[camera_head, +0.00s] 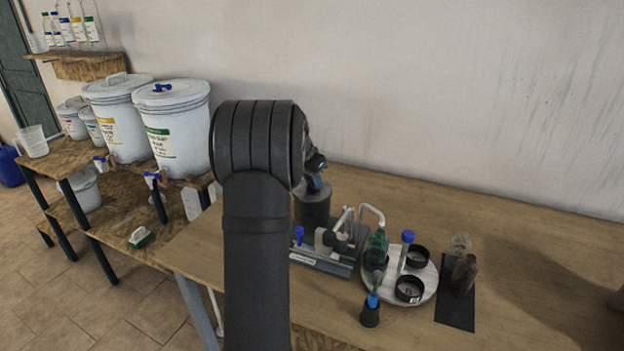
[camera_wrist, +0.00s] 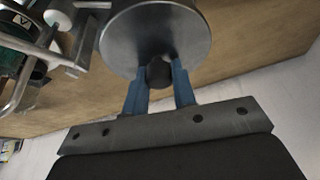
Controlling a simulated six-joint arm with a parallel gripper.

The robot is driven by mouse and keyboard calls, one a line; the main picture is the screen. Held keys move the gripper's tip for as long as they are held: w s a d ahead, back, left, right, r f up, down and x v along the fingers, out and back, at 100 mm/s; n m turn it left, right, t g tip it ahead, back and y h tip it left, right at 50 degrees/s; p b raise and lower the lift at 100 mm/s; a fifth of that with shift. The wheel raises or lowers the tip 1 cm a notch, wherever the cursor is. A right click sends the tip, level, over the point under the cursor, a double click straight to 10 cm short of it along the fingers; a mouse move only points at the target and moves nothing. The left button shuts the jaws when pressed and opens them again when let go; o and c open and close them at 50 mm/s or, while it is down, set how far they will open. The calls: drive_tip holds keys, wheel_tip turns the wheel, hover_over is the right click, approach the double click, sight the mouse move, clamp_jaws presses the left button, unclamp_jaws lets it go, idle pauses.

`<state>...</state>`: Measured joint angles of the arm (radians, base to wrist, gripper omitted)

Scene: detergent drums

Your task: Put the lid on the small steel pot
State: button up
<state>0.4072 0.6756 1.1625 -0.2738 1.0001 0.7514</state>
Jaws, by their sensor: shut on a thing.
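My gripper (camera_wrist: 160,66) is shut on the black knob of a round steel lid (camera_wrist: 150,27), with one blue finger on each side of the knob. In the head view, part of my gripper (camera_head: 315,181) shows past my dark arm, right above a dark grey cylindrical vessel (camera_head: 312,209) that looks like the small steel pot. My arm hides its left side. In the wrist view the lid covers whatever is under it. I cannot tell whether the lid touches the pot's rim or is seated on it.
Right of the pot stand a grey rack with pipes (camera_head: 325,262), a green bottle (camera_head: 377,246) and a round white tray (camera_head: 426,290) with black cups. A dark mat (camera_head: 455,312) lies further right. White drums (camera_head: 180,130) stand left. The table's back strip is clear.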

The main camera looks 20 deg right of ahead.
idle(0.3)
drive_tip(key=o, duration=1.5)
drive_tip(key=shift+o, duration=0.2)
drive_tip(key=shift+r, duration=3)
drive_tip(key=shift+f, duration=3)
